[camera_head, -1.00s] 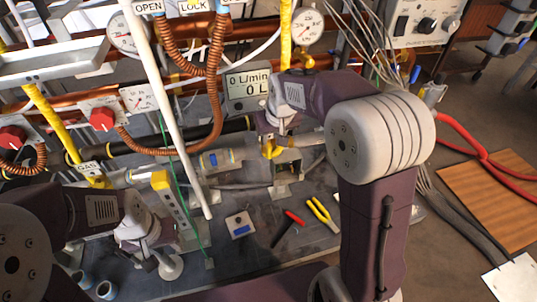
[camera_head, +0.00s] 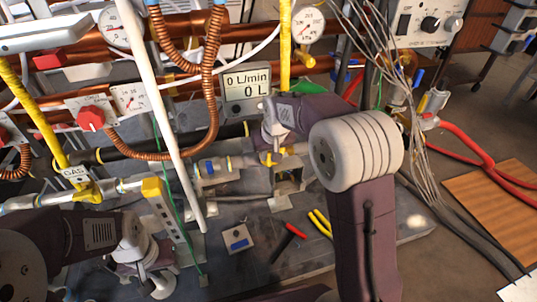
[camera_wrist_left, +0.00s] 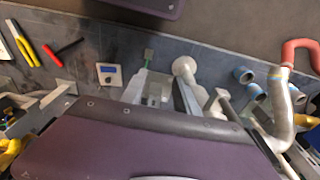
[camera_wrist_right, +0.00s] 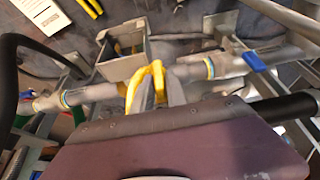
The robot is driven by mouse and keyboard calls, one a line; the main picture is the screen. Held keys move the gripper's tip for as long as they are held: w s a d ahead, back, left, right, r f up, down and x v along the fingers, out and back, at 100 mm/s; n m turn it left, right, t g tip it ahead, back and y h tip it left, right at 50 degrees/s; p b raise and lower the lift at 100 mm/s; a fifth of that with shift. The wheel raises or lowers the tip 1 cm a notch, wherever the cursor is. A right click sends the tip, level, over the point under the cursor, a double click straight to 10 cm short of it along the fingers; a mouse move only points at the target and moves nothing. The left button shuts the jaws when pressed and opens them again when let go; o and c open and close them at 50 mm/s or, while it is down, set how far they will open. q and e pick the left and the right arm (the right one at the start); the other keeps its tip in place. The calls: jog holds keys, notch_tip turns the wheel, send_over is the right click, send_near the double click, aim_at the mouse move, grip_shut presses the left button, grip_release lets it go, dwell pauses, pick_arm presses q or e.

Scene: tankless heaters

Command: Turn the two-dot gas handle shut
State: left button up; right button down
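A yellow gas handle (camera_head: 284,157) sits on the grey pipe near the middle of the bench in the head view. My right gripper (camera_head: 273,145) reaches down to it from above. In the right wrist view, the two grey fingertips of my right gripper (camera_wrist_right: 160,92) stand close together with a yellow strip of the handle (camera_wrist_right: 157,70) filling the gap between them. No dots can be made out. My left gripper (camera_head: 152,268) is low at the left, over the bench beside a white round flange; its finger gap is unclear.
Red and yellow tools (camera_head: 290,231) and a small blue-marked device (camera_head: 236,239) lie on the bench. A flow display (camera_head: 247,88) stands behind the right gripper.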

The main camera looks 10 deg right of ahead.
jog(key=shift+d+y, duration=0.1)
jog(key=shift+y, duration=0.2)
jog(key=shift+d+y+p, duration=0.15)
jog(key=shift+y+p, duration=0.3)
jog(key=shift+y, duration=0.05)
jog(key=shift+d+f+m+t+y+b, duration=0.25)
jog(key=shift+m+y+b, duration=0.4)
jog(key=shift+y, duration=1.75)
jog(key=shift+d+f+m+t+y+b, duration=0.3)
jog(key=shift+m+y+b, duration=0.35)
jog(key=shift+y, duration=1.75)
jog(key=shift+d+f+m+t+y+b, duration=0.1)
jog(key=shift+f+m+y+b, duration=0.55)
jog(key=shift+y, duration=1.75)
jog(key=shift+r+m, duration=0.25)
jog(key=c, duration=1.4)
grip_release()
jog(key=shift+c, duration=0.2)
jog(key=shift+r+t, duration=0.1)
jog(key=shift+t, duration=0.15)
